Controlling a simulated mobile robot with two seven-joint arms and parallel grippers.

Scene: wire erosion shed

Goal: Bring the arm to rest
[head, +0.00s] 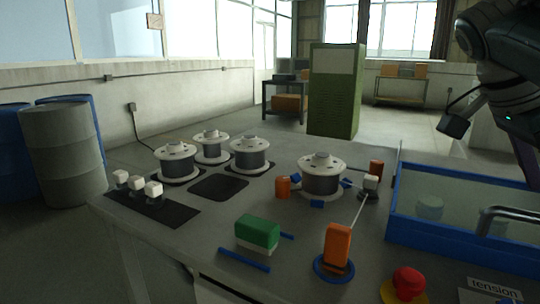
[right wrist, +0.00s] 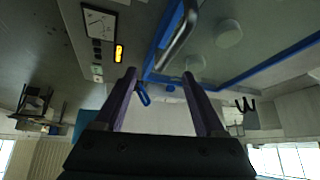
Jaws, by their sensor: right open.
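My right arm (head: 505,65) is raised at the upper right edge of the head view, above the blue-framed tank and clear of the bench. Its fingers cannot be made out there. In the right wrist view my right gripper (right wrist: 159,75) has its two fingers spread apart, with nothing held between them. My left gripper is in neither view.
A grey bench (head: 200,230) holds several wire spools (head: 321,175), a green block (head: 257,233), an orange block (head: 338,247) and a red button (head: 408,282). A blue-framed tank (head: 455,235) stands at the right. Drums (head: 65,150) stand left; a green cabinet (head: 335,95) stands behind.

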